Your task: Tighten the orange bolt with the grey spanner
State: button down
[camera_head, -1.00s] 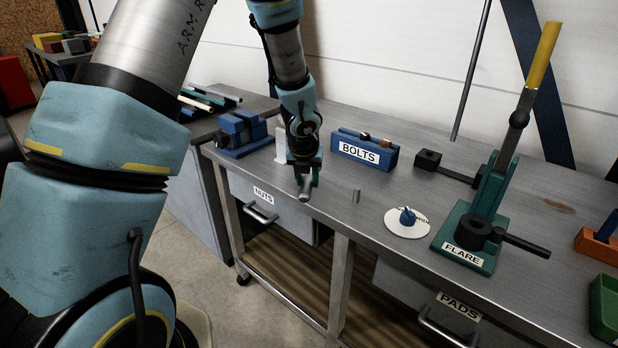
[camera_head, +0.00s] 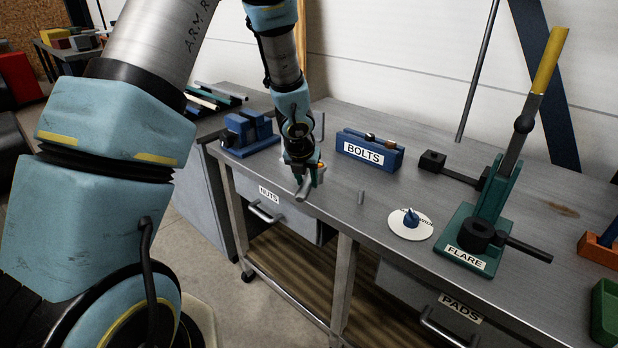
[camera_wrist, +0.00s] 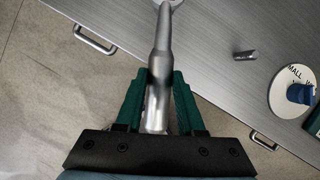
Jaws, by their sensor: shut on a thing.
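My gripper (camera_head: 303,170) is over the bench's near edge. Its green fingers, also in the wrist view (camera_wrist: 160,85), are shut on the grey spanner (camera_wrist: 161,45). The spanner's shaft runs between the fingers to the top edge of the wrist view, where its far end is cut off or unclear. In the head view a short grey end of the spanner (camera_head: 304,188) sticks out below the fingers. A small orange patch (camera_head: 321,166) shows right beside my gripper; I cannot tell whether it is the orange bolt. No contact between spanner and bolt can be made out.
A blue BOLTS block (camera_head: 370,151) stands behind right of my gripper, and a blue vice (camera_head: 248,134) to its left. A small grey pin (camera_head: 361,198), a white disc (camera_head: 410,228) and the green FLARE tool (camera_head: 470,240) stand to the right. The bench front between is mostly clear.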

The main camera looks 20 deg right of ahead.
jog(key=shift+w+a+r+m+p, duration=0.1)
jog(key=shift+w+a+m+p, duration=0.45)
jog(key=shift+m+p, duration=0.2)
dwell(0.7)
jog(key=shift+w+a+m+g+h, duration=0.3)
jog(key=shift+m, duration=0.05)
dwell(0.4)
jog(key=shift+s+d, duration=0.1)
jog(key=shift+s+d+n+b, duration=0.3)
jog(key=shift+n+b, duration=0.2)
jog(key=shift+b, duration=0.1)
jog(key=shift+r+p, duration=0.95)
jog(key=shift+r, duration=1.35)
